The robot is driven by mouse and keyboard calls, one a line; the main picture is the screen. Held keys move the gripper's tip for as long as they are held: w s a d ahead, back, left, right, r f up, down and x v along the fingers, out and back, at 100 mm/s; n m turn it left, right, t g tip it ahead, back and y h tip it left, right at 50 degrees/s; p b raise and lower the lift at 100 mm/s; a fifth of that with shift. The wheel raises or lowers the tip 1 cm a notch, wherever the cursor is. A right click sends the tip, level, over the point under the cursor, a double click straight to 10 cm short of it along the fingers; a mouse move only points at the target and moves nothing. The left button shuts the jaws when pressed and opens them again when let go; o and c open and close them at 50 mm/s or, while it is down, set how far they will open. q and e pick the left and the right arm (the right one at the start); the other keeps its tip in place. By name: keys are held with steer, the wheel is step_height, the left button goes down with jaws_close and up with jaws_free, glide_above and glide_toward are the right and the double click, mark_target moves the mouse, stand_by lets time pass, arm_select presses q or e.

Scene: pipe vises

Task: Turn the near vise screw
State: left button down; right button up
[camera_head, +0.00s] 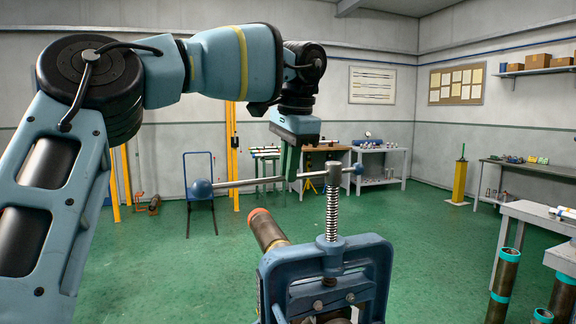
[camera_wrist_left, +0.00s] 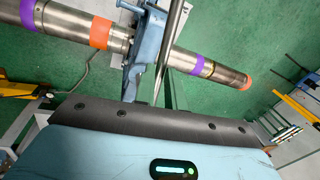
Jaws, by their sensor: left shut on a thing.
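The near vise (camera_head: 372,262) is a blue frame at the bottom middle of the head view; its blue body (camera_wrist_left: 148,42) also shows in the left wrist view. Its threaded steel screw (camera_head: 332,215) stands upright from the top. A steel handle bar (camera_head: 248,183) with a blue ball at each end crosses the screw head, lying nearly level. My left gripper (camera_head: 293,174) reaches down from above and is shut on the bar, between the screw and the left ball. The bar (camera_wrist_left: 179,30) shows as a steel rod in the left wrist view. My right gripper is not in view.
A steel pipe (camera_wrist_left: 72,30) with orange and purple bands runs through the vise; its orange end (camera_head: 262,218) points away to the left. Pipes with teal ends (camera_head: 505,275) stand at the right by a grey bench (camera_head: 535,212). Green floor (camera_head: 430,230) beyond is open.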

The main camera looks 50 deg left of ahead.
arm_select(q)
steer(key=shift+d+f, duration=0.15)
steer(key=shift+f, duration=0.2)
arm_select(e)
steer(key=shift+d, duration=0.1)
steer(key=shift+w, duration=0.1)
arm_select(q)
steer(key=c, duration=1.8)
jaws_free()
steer(key=o, duration=0.3)
steer(key=shift+w, duration=0.25)
steer(key=shift+o, duration=0.2)
steer(key=shift+s+r, duration=0.1)
steer(key=shift+r, duration=0.05)
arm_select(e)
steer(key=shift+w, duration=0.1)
arm_select(q)
steer(key=shift+r, duration=0.1)
